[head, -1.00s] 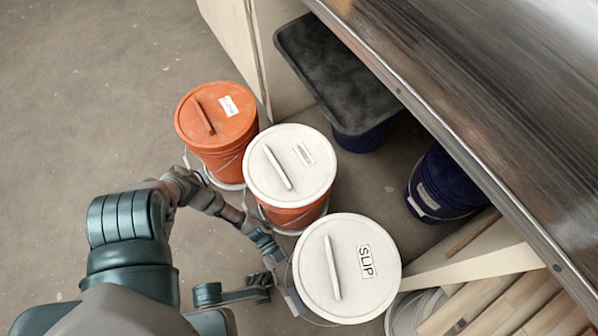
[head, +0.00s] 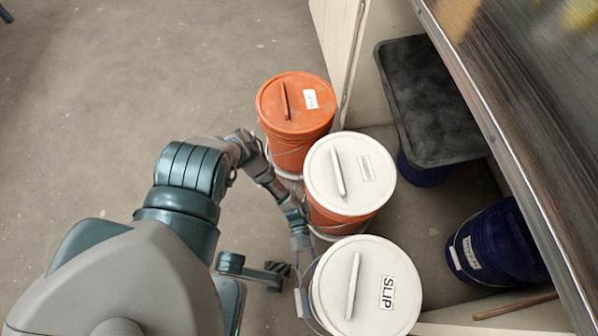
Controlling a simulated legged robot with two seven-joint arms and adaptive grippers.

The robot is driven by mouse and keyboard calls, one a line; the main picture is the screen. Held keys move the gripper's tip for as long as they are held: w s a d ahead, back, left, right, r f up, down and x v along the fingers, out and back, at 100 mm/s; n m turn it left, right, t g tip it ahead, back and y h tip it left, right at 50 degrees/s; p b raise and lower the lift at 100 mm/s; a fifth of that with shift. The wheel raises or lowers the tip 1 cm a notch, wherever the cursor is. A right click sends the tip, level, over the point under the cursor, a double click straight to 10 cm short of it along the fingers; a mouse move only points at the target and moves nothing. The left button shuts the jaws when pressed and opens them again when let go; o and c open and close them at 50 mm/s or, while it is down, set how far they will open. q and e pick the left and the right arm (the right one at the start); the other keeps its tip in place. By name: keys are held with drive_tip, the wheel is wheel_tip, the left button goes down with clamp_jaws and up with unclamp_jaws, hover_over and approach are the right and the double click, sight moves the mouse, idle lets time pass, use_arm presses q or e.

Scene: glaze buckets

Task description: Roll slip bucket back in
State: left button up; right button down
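The slip bucket (head: 366,287) stands on the floor at the lower middle, seen from above. It has a white lid with a raised bar and a SLIP label, and its lower part is cut off by the picture edge. A pale handle grip (head: 302,303) hangs on its left side. My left gripper (head: 302,252) is at the upper left of this bucket, close to its rim and handle. Its fingers are small and partly hidden, so I cannot tell whether they are open or shut on the handle. My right gripper is not identifiable in view.
An orange bucket with a white lid (head: 350,173) stands just beyond the slip bucket. An orange-lidded bucket (head: 295,103) is behind it. A metal-topped table (head: 510,130) overhangs at right, with a black tray (head: 428,100) and dark blue bucket (head: 500,245) underneath. Left floor is clear.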

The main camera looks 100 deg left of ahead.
use_arm(q)
drive_tip(key=f+v, duration=0.2)
drive_tip(key=v, duration=1.4)
drive_tip(key=shift+a+f, duration=0.4)
drive_tip(key=shift+f, duration=0.15)
drive_tip(key=shift+w, duration=0.15)
